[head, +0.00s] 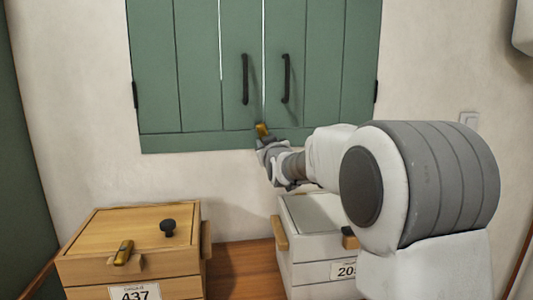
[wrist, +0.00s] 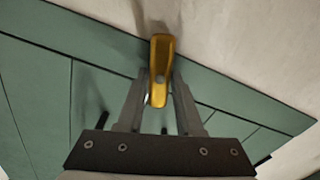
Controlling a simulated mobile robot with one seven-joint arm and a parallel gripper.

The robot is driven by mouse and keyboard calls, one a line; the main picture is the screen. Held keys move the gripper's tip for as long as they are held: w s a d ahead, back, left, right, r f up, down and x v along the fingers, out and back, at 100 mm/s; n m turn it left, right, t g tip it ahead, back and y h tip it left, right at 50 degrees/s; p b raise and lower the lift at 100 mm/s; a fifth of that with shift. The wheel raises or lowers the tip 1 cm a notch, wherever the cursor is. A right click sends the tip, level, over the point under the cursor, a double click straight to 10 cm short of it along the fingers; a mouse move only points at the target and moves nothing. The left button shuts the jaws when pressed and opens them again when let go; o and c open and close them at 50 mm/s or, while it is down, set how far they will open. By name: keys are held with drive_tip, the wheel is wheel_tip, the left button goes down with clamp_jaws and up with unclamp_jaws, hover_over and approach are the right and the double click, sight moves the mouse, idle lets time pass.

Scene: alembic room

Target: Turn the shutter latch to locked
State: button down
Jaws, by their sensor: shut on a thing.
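The shutter latch (wrist: 161,70) is a small brass-coloured lever at the bottom edge of the green shutters (head: 190,80). In the head view the latch (head: 262,129) shows just above my gripper (head: 266,142), near the seam between the two shutter leaves. In the wrist view my gripper (wrist: 160,92) has its two grey fingers on either side of the latch, shut on it. The latch's pivot is not clearly visible. Both leaves look closed, with a black handle on each, the left handle (head: 245,79) and the right handle (head: 286,79).
A wooden box (head: 130,225) labelled 437, with a brass latch and black knob on top, stands at lower left. A white box (head: 305,245) stands below my arm. The wall below the shutters is bare.

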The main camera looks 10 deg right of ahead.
drive_tip(key=shift+m+b, duration=1.05)
drive_tip(key=shift+m, duration=0.65)
drive_tip(key=c, duration=0.6)
unclamp_jaws()
drive_tip(key=shift+o, duration=0.2)
drive_tip(key=s, duration=1.7)
drive_tip(key=shift+s, duration=0.2)
